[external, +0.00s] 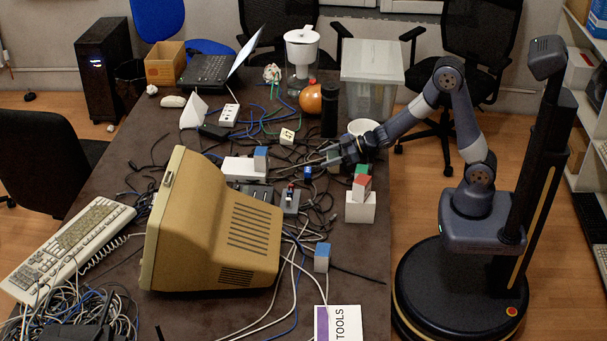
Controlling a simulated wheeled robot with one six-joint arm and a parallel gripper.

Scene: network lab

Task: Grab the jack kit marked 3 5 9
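No marking 3 5 9 can be read in this view, so I cannot tell which item is the jack kit. Small box-like candidates lie on the dark table (190,312): a blue and grey block (260,158), a small blue block (308,173), a red block (361,188) with a green one (362,170) on a white box (360,208), a blue and white block (322,257) and a pale cube with a dark mark (287,136). My gripper (322,160) reaches left over the cables, just above the small blue block. Its finger gap is too small to judge.
A beige monitor (215,225) fills the near middle. A cup (363,127), dark cylinder (329,118), orange ball (311,98) and clear bin (371,80) stand near my arm. Tangled cables (262,120) cover the middle. A TOOLS box (338,324) sits at the near edge.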

